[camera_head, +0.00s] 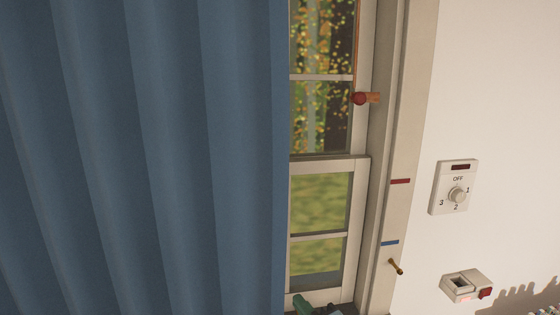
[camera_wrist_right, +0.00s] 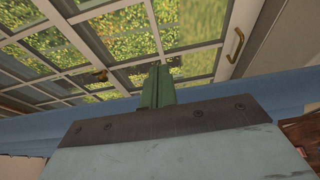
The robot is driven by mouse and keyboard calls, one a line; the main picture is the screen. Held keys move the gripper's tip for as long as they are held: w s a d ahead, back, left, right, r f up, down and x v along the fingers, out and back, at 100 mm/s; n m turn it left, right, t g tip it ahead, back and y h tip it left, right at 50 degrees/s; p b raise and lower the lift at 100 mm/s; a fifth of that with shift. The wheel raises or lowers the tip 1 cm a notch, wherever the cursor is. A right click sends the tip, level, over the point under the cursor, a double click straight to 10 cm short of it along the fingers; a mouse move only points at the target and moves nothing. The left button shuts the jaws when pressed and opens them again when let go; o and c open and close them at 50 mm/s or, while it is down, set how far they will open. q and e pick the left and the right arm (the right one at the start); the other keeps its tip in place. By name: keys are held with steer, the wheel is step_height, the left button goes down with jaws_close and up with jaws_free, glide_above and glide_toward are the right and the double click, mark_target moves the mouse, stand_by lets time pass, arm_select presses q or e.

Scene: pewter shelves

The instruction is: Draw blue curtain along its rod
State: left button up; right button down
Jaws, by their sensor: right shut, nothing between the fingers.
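The blue curtain (camera_head: 150,150) hangs in folds over the left half of the head view, with its right edge beside the uncovered part of the window (camera_head: 320,160). Its rod is out of view. My right gripper (camera_head: 303,302) shows only as a small green part at the bottom edge, just right of the curtain's edge. In the right wrist view its green fingers (camera_wrist_right: 158,84) are shut and empty, with window panes beyond. A blue band, apparently the curtain (camera_wrist_right: 285,85), crosses behind the gripper body there. My left gripper is not in view.
A red-tipped peg (camera_head: 362,98) sticks out at the window frame. A small brass hook (camera_head: 396,267) is lower on the frame. A dial plate (camera_head: 454,188) and a small box with a red button (camera_head: 467,286) are on the white wall at the right.

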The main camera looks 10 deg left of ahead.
mark_target(263, 313)
steer(key=a, duration=0.2)
steer(key=s+a+p, duration=0.1)
steer(key=a, duration=0.2)
steer(key=s+a+p, duration=0.1)
steer(key=a, duration=0.1)
steer(key=shift+s+a, duration=0.25)
steer(key=shift+a, duration=0.15)
steer(key=s+a, duration=0.2)
steer(key=a, duration=0.5)
steer(key=shift+s+a, duration=0.25)
